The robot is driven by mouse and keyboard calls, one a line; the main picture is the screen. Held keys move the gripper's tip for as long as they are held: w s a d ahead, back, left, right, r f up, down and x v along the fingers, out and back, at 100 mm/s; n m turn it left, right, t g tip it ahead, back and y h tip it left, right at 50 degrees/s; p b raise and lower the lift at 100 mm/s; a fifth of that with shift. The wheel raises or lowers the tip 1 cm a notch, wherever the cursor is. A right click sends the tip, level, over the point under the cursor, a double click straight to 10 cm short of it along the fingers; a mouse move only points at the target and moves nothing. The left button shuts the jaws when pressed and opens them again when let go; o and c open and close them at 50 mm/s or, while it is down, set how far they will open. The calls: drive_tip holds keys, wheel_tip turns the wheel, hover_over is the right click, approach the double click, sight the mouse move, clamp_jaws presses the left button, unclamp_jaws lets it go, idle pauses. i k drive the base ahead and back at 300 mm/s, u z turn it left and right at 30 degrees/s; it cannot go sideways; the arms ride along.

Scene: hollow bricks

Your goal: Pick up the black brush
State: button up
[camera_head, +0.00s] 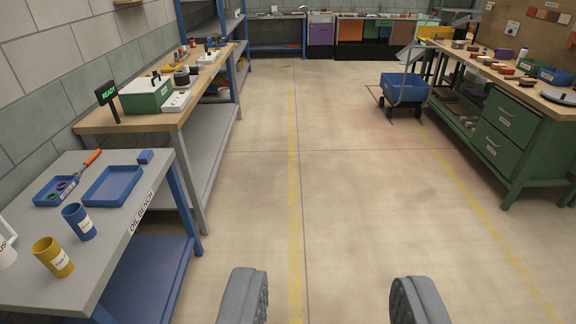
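My gripper (330,298) shows at the bottom of the view, its two grey ribbed fingers wide apart. It is open, with only bare floor between the fingers. I cannot make out a black brush for certain. Small dark items lie on the wooden workbench (150,122) at left and on the green workbench (475,60) at right, too small to identify.
At near left, the oil bench (122,240) holds blue trays (112,186), a blue can (78,222) and a yellow can (52,257). A blue cart (403,88) stands at back right. The middle floor is clear up to the cabinets at the far wall.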

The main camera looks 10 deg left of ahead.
sight(193, 71)
drive_tip(key=z, duration=0.05)
drive_tip(key=i, duration=3.8)
drive_tip(key=u, duration=0.45)
drive_tip(key=i, duration=1.25)
drive_tip(key=u, duration=0.5)
drive_tip(key=i, duration=1.35)
drive_tip(key=u, duration=0.35)
drive_tip(key=i, duration=0.7)
drive_tip(key=u, duration=0.2)
